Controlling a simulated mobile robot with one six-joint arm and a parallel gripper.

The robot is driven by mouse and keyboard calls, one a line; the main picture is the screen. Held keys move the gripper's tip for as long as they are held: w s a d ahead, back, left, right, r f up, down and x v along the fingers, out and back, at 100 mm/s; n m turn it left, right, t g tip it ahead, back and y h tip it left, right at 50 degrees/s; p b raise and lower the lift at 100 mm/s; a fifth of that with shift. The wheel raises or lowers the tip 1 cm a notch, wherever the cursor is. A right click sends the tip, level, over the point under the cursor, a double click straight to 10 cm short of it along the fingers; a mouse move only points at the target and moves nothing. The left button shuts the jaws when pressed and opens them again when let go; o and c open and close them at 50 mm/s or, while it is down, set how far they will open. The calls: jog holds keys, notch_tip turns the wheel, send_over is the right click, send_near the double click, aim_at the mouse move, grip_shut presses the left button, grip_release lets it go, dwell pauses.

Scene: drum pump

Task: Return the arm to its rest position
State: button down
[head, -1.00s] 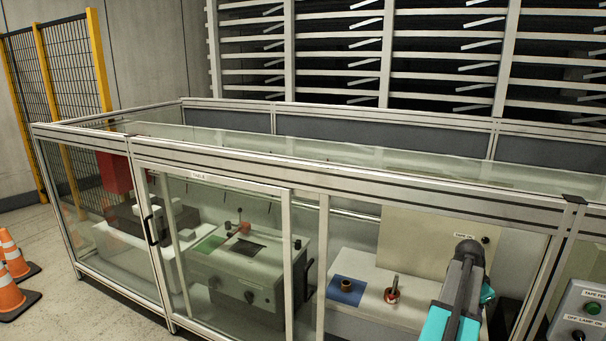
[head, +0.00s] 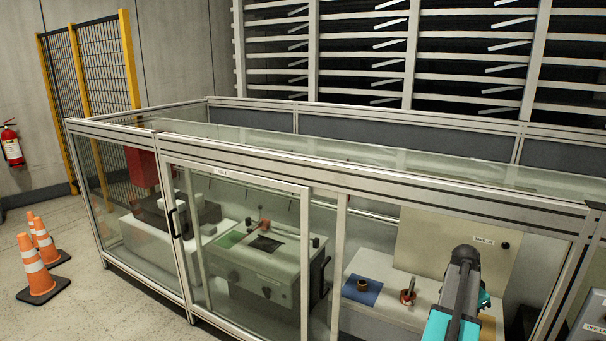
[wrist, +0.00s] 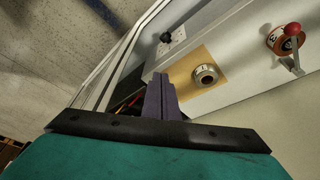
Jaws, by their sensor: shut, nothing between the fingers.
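A red-knobbed part (wrist: 290,36) stands farther right on the light surface.
The framed glass enclosure (head: 330,188) fills the middle, with a machine (head: 262,262) and a blue mat (head: 361,291) inside. Orange cones (head: 37,268) stand on the floor at left. A fire extinguisher (head: 12,145) hangs on the left wall. The floor before the cones looks clear.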

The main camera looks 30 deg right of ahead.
jog(key=w+a+f+n+y, duration=0.1)
jog(key=w+a+f+n, duration=0.1)
jog(key=w+a+f, duration=0.45)
jog(key=w+a+f+n, duration=0.2)
jog(key=w+a+f, duration=0.2)
jog(key=w+a, duration=0.45)
jog(key=w+a+f+n+y+p, duration=0.1)
jog(key=w+a+f+n, duration=0.3)
jog(key=a, duration=0.6)
jog(key=w+a+f+p, duration=0.1)
jog(key=w+a+f, duration=0.2)
jog(key=a+f, duration=0.45)
jog(key=s+a+f+n+g, duration=0.1)
jog(key=s+a+f+n, duration=0.2)
jog(key=a, duration=0.8)
jog(key=s+a+f+n+g, duration=0.15)
jog(key=a+f, duration=0.25)
jog(key=a, duration=0.7)
jog(key=s+a+f+n, duration=0.2)
jog(key=s+a+n, duration=0.3)
jog(key=s+a, duration=0.2)
jog(key=s+a+f+n+g+y+p, duration=0.1)
jog(key=s+a+f+n, duration=0.1)
jog(key=s+a+n, duration=0.3)
jog(key=shift+s+a+f, duration=0.3)
jog(key=shift+s+a, duration=0.65)
jog(key=shift+s, duration=0.5)
